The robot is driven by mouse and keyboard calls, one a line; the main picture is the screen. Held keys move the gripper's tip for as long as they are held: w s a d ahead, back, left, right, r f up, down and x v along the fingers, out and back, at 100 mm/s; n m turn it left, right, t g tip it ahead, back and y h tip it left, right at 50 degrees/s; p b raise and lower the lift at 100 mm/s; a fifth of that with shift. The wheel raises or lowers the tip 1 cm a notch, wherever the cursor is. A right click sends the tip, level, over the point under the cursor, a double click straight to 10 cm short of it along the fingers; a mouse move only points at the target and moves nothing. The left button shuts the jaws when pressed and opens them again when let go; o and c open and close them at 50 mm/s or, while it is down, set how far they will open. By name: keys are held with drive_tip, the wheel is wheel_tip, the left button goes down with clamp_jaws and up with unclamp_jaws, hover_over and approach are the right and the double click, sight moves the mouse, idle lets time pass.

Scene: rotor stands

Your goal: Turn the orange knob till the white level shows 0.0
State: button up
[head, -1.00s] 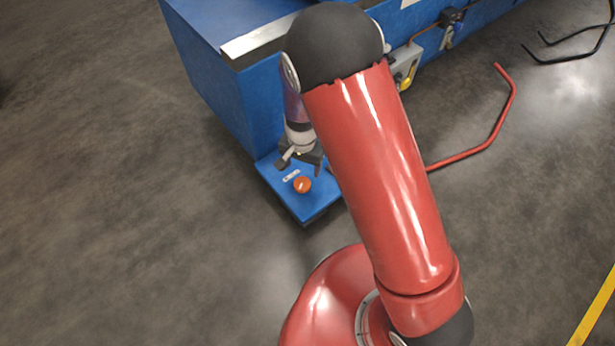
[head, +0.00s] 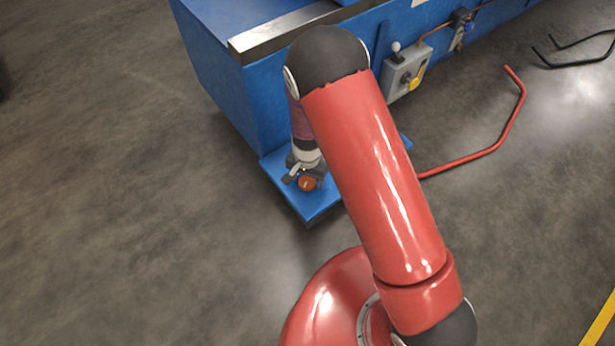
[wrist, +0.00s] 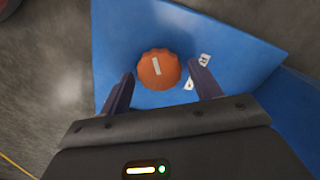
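The orange knob (wrist: 158,69) has a scalloped rim and a white bar mark, and sits on a blue plate (wrist: 245,55). In the wrist view the bar stands nearly upright, tilted slightly left. My gripper (wrist: 162,80) is open, its two dark fingers either side of the knob's near part, with a gap on both sides. A white label (wrist: 204,60) with dark characters lies right of the knob; the right finger hides part of it, and I cannot read it. In the head view my gripper (head: 305,177) is low over the plate, right at the knob (head: 307,184).
The plate juts from a large blue stand (head: 225,100). A grey box with a yellow knob and white-tipped lever (head: 405,72) is on its side. A red bent rail (head: 480,152) is at the right.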

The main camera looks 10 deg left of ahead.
drive_tip(key=c, duration=0.8)
drive_tip(key=shift+n, duration=0.4)
drive_tip(key=n+b, duration=0.1)
drive_tip(key=n, duration=0.3)
drive_tip(key=shift+a, duration=0.1)
drive_tip(key=n+b, duration=0.1)
drive_tip(key=n, duration=0.8)
drive_tip(key=shift+a+b, duration=0.1)
drive_tip(key=shift+b, duration=0.3)
drive_tip(key=shift+s+n, duration=0.1)
drive_tip(key=shift+n, duration=1.9)
